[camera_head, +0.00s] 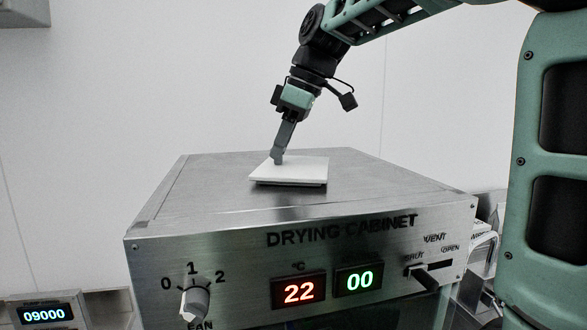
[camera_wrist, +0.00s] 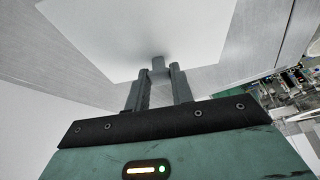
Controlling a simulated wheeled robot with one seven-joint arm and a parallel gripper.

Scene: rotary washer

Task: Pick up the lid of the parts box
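The lid is a thin white square plate (camera_head: 300,173) lying flat on top of the drying cabinet. It also shows as a large pale sheet in the wrist view (camera_wrist: 150,30). My gripper (camera_head: 278,159) reaches down to the lid's left part in the head view. The fingertips' contact is hard to see.
The drying cabinet (camera_head: 225,225) has a bare metal top around the lid. Its front carries a fan knob (camera_head: 195,298), two displays and a vent slider (camera_head: 424,278). Another device with a blue display (camera_head: 44,313) stands lower left. Equipment shows at the right (camera_wrist: 290,85).

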